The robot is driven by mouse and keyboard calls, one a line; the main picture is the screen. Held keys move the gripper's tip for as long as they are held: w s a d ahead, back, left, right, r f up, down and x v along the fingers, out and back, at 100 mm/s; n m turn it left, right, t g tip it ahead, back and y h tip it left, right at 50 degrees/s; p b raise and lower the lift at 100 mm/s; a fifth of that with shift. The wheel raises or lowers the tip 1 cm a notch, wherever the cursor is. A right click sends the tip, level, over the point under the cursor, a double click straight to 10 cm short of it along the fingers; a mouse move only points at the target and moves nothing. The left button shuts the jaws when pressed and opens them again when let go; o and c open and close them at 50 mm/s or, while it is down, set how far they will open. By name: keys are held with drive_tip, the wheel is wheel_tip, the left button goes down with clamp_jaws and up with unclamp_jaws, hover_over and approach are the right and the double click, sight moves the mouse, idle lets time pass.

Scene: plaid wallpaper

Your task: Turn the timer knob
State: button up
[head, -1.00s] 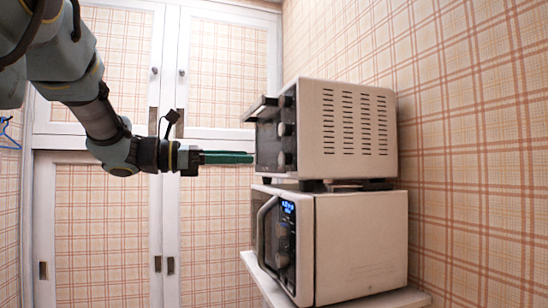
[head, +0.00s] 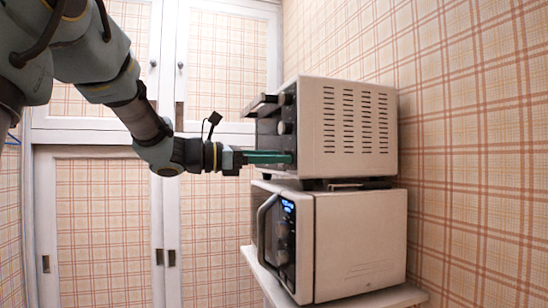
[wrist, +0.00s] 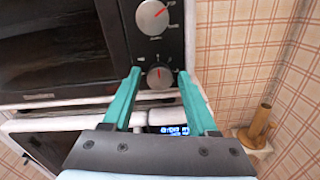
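The toaster oven (head: 345,130) stands on top of the microwave, its dark front and knob panel facing left in the head view. I cannot read which one is the timer. My gripper (wrist: 160,74) is open, with its green fingertips on either side of the lower knob and a small gap visible on each side. In the head view my gripper (head: 291,158) reaches the oven front and hides the lowest knob.
The microwave (head: 360,240) with a lit blue display is below, on a white shelf (head: 385,300). A plaid wall stands close on the right. White cabinets (head: 110,230) are behind. A brown wooden object (wrist: 259,124) stands at the right in the wrist view.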

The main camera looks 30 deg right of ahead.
clamp_jaws()
drive_tip(key=shift+f+b, duration=0.15)
drive_tip(key=shift+b, duration=0.25)
drive_tip(key=shift+m+b, duration=4.4)
drive_tip(key=shift+b, duration=2.55)
drive_tip(key=shift+o, duration=1)
unclamp_jaws()
